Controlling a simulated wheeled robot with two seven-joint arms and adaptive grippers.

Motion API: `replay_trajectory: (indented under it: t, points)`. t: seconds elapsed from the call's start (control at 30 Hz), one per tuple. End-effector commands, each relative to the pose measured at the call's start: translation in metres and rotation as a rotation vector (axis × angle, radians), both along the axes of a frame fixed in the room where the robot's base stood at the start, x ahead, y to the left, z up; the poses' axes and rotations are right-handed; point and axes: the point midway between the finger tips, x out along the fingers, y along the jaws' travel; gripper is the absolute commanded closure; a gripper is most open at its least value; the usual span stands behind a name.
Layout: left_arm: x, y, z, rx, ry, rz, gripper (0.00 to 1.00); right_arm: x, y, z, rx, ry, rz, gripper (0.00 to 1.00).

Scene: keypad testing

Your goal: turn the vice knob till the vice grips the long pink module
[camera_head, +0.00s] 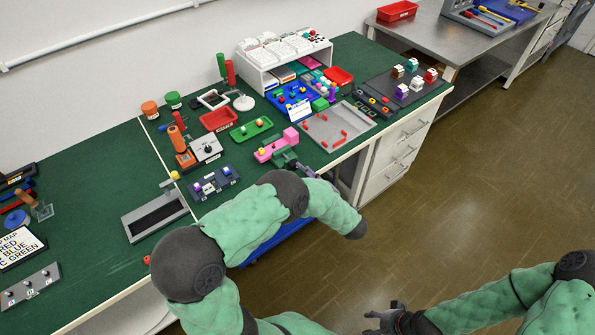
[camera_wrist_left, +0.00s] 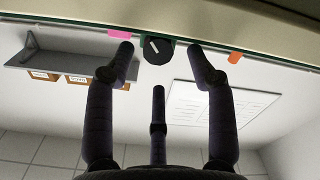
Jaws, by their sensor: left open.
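The long pink module (camera_head: 277,146) lies at the green vice (camera_head: 286,159) near the table's front edge in the head view. Whether the vice jaws touch it cannot be made out. In the left wrist view, the black vice knob (camera_wrist_left: 157,49) with a white line shows between my fingertips, and a pink bit (camera_wrist_left: 121,34) shows beside it. My left gripper (camera_head: 307,171) is open at the vice's front, its fingers (camera_wrist_left: 160,55) spread either side of the knob without visible contact. My right gripper (camera_head: 388,319) is low over the floor, away from the table; its opening is unclear.
A grey tray with red pieces (camera_head: 310,134) lies right of the vice. A green tray (camera_head: 238,133) and a dark blue block with knobs (camera_head: 213,187) lie to the left. White drawers (camera_head: 397,160) stand below the table's right part. The floor ahead is clear.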

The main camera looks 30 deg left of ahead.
Motion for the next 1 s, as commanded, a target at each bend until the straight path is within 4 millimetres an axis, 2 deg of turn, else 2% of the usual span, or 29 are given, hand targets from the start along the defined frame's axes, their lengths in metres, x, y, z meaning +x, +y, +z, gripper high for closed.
replay_trajectory:
  t: [0.03, 0.2, 0.6, 0.8, 1.0]
  points:
    - [0.002, 0.008, -0.002, -0.001, -0.001, 0.004, 0.45, 0.000, 0.000, -0.004, 0.000, 0.000, 0.000, 0.45]
    - [0.009, 0.023, -0.001, -0.001, 0.000, 0.001, 0.45, 0.000, 0.000, -0.009, 0.000, 0.000, 0.000, 0.45]
    - [0.012, 0.028, 0.000, 0.000, 0.001, 0.000, 0.45, 0.000, 0.000, -0.010, 0.000, 0.000, 0.000, 0.45]
    - [0.011, 0.028, 0.000, 0.001, 0.001, 0.001, 0.99, 0.000, 0.000, -0.010, 0.000, 0.000, 0.000, 0.45]
    - [0.011, 0.029, 0.000, 0.002, 0.001, 0.003, 0.99, 0.000, 0.000, -0.009, 0.000, 0.000, 0.000, 0.45]
